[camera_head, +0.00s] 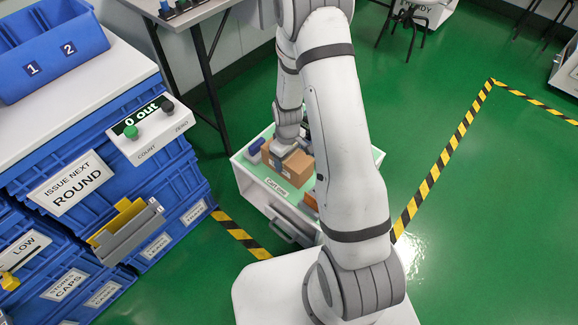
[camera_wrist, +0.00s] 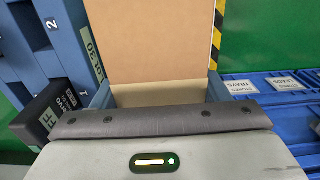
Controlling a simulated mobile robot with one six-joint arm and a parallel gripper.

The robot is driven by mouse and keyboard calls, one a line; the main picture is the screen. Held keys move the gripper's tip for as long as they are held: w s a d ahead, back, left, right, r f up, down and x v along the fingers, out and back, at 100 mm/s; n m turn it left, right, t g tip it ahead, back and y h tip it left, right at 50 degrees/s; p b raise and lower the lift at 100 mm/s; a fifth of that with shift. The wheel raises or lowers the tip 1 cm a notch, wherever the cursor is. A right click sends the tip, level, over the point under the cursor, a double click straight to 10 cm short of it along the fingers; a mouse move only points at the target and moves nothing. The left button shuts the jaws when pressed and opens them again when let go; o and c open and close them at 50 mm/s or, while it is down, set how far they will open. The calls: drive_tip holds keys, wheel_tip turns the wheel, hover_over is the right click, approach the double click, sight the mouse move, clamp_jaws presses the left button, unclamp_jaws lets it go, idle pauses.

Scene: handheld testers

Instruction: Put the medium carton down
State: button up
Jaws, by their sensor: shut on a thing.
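A brown carton (camera_head: 291,167) is over the green top of a small white cart labelled "Cart one" (camera_head: 245,174). My gripper (camera_head: 288,150) reaches down to it from above and is shut on it. In the wrist view the carton (camera_wrist: 152,45) fills the upper middle, with a paler strip along its near edge, close in front of my gripper. I cannot tell whether the carton's underside touches the cart top. My arm hides part of the cart's right side.
A dark blue item (camera_head: 256,146) lies left of the carton on the cart. An orange-brown item (camera_head: 310,201) shows partly at its near right. Left stands a white counter (camera_head: 75,112) with a blue tray (camera_head: 45,58). Green floor (camera_head: 470,220) is open at right.

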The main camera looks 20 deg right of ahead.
drive_tip(key=shift+f+b, duration=0.6)
drive_tip(key=shift+f, duration=1.4)
drive_tip(key=shift+f, duration=0.1)
drive_tip(key=o, duration=1.1)
